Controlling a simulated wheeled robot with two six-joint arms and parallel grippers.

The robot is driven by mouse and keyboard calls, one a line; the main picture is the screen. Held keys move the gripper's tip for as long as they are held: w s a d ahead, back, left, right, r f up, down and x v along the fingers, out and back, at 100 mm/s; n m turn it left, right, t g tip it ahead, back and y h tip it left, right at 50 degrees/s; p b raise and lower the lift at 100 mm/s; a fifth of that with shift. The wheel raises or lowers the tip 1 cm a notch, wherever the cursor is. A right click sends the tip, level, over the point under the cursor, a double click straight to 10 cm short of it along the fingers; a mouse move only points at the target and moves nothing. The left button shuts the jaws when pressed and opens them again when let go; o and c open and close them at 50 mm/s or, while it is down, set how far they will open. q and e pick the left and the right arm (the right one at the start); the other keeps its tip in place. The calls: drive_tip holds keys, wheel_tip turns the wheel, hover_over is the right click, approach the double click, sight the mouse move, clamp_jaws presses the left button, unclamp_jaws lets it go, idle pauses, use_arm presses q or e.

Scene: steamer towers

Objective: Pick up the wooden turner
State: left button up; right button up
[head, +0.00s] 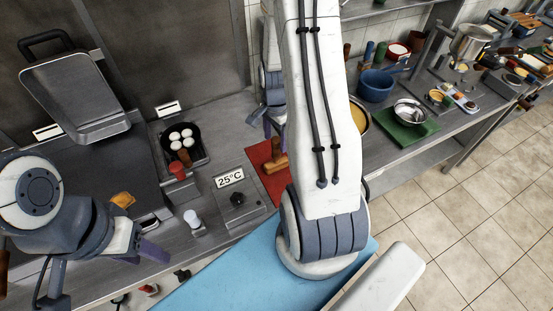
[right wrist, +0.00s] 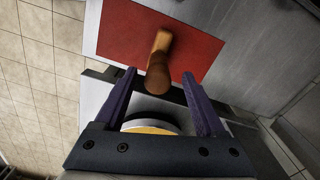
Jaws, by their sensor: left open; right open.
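A brown wooden piece, which looks like the turner (head: 275,164), is on a red mat (head: 257,155) at the centre of the counter. In the right wrist view the turner (right wrist: 160,62) shows foreshortened, with its dark rounded end towards the camera. My right gripper (head: 276,126) is open at the far edge of the mat, partly hidden by my arm. In its wrist view the open fingers (right wrist: 160,82) have the turner's near end between their tips, with gaps on both sides. My left gripper (head: 105,275) is open and empty at the lower left, away from the turner.
A pan with several white round items (head: 181,136) stands left of the mat. A 25°C display (head: 229,178) is nearer. A blue pot (head: 376,84) and a metal bowl (head: 410,111) on a green board stand to the right. My right arm hides part of the counter.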

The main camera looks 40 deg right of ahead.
sight(277, 149)
drive_tip(key=shift+s+f+p, duration=0.1)
drive_tip(key=shift+f+p, duration=0.35)
drive_tip(key=shift+f, duration=0.15)
wheel_tip(277, 149, down, 3)
drive_tip(key=shift+d+f+p, duration=0.1)
drive_tip(key=shift+p, duration=0.5)
drive_tip(key=shift+f, duration=0.45)
clamp_jaws()
